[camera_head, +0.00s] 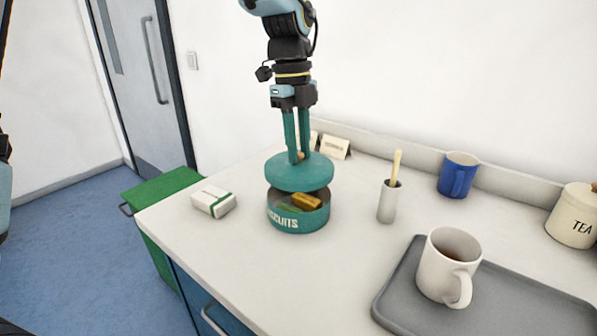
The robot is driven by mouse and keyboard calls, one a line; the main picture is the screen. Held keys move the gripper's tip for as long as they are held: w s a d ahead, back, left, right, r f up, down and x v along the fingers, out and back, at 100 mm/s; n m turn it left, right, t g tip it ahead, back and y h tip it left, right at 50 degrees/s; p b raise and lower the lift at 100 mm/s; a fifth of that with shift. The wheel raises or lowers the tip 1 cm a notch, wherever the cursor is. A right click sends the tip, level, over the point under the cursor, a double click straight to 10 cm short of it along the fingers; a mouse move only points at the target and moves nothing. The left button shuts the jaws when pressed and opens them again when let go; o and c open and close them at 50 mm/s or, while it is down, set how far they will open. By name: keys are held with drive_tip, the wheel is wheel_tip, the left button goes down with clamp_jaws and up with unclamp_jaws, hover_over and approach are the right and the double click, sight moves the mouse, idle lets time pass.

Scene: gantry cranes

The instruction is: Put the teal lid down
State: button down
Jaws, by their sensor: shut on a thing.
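The teal lid (300,175) is round with a small tan knob on top. My gripper (298,156) comes down from above with its two teal fingers and is shut on the lid's knob. The lid hangs just above the open teal biscuit tin (298,220), slightly tilted or seen at an angle. The tin stands on the white counter (262,281) with white lettering on its front, partly out of view around its side. A golden-brown wrapped item (306,202) and something green show inside the tin. The lid hides the tin's back rim.
A white-and-green box (213,201) lies left of the tin. To the right are a grey cup with a wooden stick (387,203), a blue mug (458,176), a tea canister (575,216) and a white mug (448,268) on a grey tray (411,314). Counter in front of the tin is clear.

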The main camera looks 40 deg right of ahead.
drive_tip(key=r, duration=0.1)
drive_tip(key=w+r, duration=0.1)
drive_tip(key=r, duration=0.1)
drive_tip(key=shift+w+d+n, duration=0.2)
drive_tip(key=shift+n, duration=0.1)
drive_tip(key=w+d+f+n+h+p, duration=0.15)
drive_tip(key=w+n, duration=0.25)
drive_tip(key=w, duration=0.4)
drive_tip(key=w+a+f+n+y, duration=0.1)
drive_tip(key=w+f+n, duration=0.25)
drive_tip(key=w, duration=0.45)
drive_tip(key=shift+n+h, duration=0.25)
drive_tip(key=shift+n, duration=0.3)
drive_tip(key=f, duration=0.1)
drive_tip(key=w+f+p, duration=0.1)
drive_tip(key=f, duration=0.1)
drive_tip(key=f+p, duration=0.1)
drive_tip(key=f, duration=0.1)
drive_tip(key=shift+w+d, duration=0.1)
drive_tip(key=shift+w, duration=0.15)
drive_tip(key=shift+f+p, duration=0.55)
drive_tip(key=shift+f, duration=1.75)
drive_tip(key=shift+f, duration=0.1)
drive_tip(key=c, duration=0.7)
unclamp_jaws()
